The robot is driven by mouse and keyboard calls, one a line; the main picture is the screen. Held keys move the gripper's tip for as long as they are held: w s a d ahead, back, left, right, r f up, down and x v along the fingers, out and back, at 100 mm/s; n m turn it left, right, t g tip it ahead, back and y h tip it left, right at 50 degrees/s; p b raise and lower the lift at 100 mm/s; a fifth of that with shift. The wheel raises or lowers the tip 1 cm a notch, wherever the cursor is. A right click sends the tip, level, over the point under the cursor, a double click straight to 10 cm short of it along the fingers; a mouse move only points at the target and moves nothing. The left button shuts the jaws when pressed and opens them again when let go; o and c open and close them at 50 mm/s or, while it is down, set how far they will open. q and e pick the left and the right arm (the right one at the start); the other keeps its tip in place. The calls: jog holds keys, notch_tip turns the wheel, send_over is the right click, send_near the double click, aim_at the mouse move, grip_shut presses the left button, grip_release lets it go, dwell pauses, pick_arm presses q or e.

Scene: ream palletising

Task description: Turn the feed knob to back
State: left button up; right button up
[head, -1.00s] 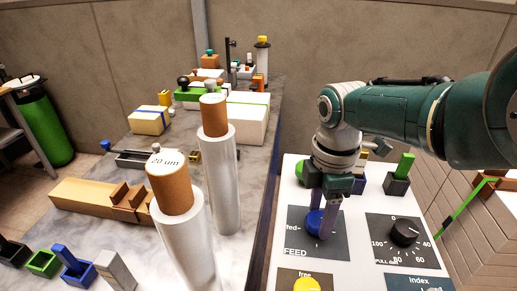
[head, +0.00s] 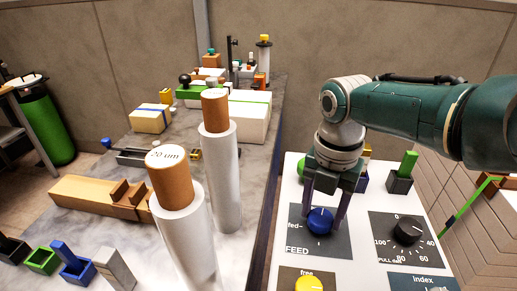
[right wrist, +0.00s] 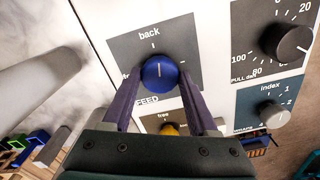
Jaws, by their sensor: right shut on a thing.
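The blue feed knob (head: 320,221) sits on a dark FEED plate (head: 299,240) on the white panel. In the right wrist view the knob (right wrist: 160,72) lies below the word "back", and its white line points up, close to the tick under that word. My right gripper (head: 322,212) points down at the knob, with one purple finger on each side. It is shut on the knob, and the fingers also show in the right wrist view (right wrist: 160,80). The "fr…" label at the left of the plate is partly hidden by a finger. My left gripper is not in view.
A black dial (head: 408,232) is right of the feed knob, and a yellow knob (head: 309,285) is in front. A green block in a dark holder (head: 401,178) stands behind. White rolls (head: 221,180) stand on the left table.

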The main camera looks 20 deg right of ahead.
aim_at(321, 216)
jog(key=shift+n, duration=1.2)
jog(key=o, duration=1.4)
jog(key=shift+c, duration=0.2)
jog(key=shift+r, duration=0.1)
jog(key=shift+r, duration=0.3)
notch_tip(321, 216, up, 9)
jog(key=p, duration=0.3)
